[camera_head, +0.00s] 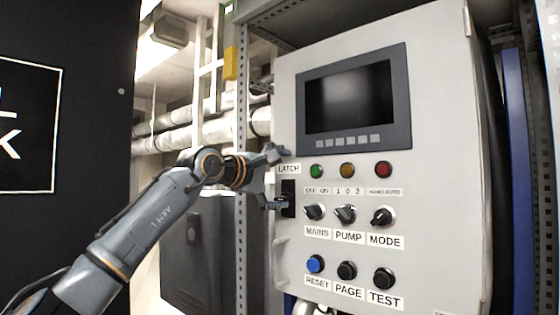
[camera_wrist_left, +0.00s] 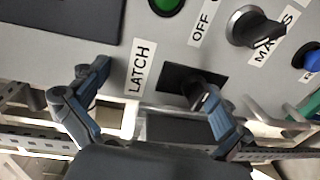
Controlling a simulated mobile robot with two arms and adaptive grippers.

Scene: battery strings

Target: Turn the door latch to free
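The door latch (camera_head: 289,186) is a black plate on the left edge of the grey panel door, under a white LATCH label (camera_head: 289,169). In the left wrist view the latch plate (camera_wrist_left: 172,77) carries a dark knob (camera_wrist_left: 203,94) that sticks out. My left gripper (camera_head: 279,178) is open at the latch, one finger above it near the label and the other at its lower part. In the left wrist view my left gripper (camera_wrist_left: 155,88) has its fingers wide apart; the right fingertip overlaps the knob. I cannot tell whether they touch. My right gripper is not in view.
The panel door (camera_head: 440,150) bears a dark screen (camera_head: 350,97), indicator lamps, the MAINS (camera_head: 314,212), PUMP and MODE knobs, and several push buttons below. A perforated upright post (camera_head: 241,240) stands left of the panel. A black panel (camera_head: 65,130) fills the far left.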

